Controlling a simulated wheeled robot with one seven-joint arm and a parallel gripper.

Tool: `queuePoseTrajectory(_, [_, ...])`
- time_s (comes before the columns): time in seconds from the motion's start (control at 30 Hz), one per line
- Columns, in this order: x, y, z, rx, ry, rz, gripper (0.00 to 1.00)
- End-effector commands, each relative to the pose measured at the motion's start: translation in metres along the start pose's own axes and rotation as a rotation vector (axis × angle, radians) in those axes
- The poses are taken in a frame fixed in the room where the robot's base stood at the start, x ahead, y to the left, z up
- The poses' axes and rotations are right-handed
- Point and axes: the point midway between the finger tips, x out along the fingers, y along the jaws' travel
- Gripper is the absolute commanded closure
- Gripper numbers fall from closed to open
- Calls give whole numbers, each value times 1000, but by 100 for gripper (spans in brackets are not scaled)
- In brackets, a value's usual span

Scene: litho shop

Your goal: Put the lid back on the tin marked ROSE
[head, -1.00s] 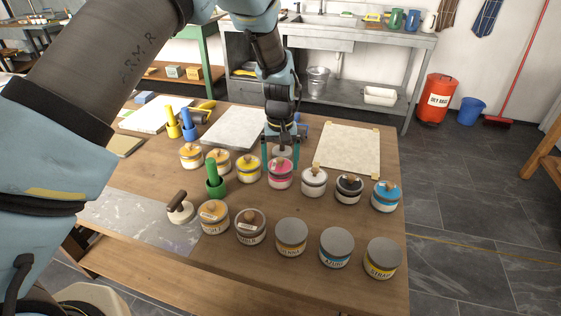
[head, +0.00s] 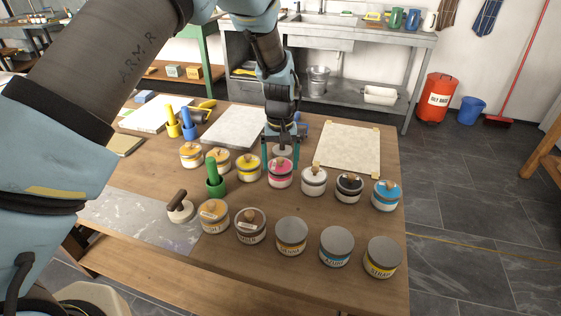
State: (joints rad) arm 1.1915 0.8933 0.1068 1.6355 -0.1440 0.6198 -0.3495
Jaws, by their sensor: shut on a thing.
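My gripper (head: 283,153) points down at the middle of the table, its teal fingers shut on a grey round lid (head: 282,150), seen edge-on and partly hidden. Just below and in front of it stands an upright tin with a pink top (head: 280,172) and a small tan piece on it. Its colour fits ROSE, but I cannot read its label. Whether the lid is above or behind this tin, and whether they touch, I cannot tell.
Coloured tins flank it, including yellow (head: 249,169) and white (head: 314,181). In front are grey-topped tins, including AZURE (head: 336,247) and STRAW (head: 382,258). A green holder (head: 215,184) stands left. A pale slab (head: 348,149) lies behind right.

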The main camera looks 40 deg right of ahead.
Motion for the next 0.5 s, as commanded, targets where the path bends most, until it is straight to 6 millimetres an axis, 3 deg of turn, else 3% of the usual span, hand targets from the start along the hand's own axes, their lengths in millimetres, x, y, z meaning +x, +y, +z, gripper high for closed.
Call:
queuePoseTrajectory(0.43, [0,0,0,0,0,0,61])
queuePoseTrajectory(0.47, [0,0,0,0,0,0,7])
queuePoseTrajectory(0.5, [0,0,0,0,0,0,3])
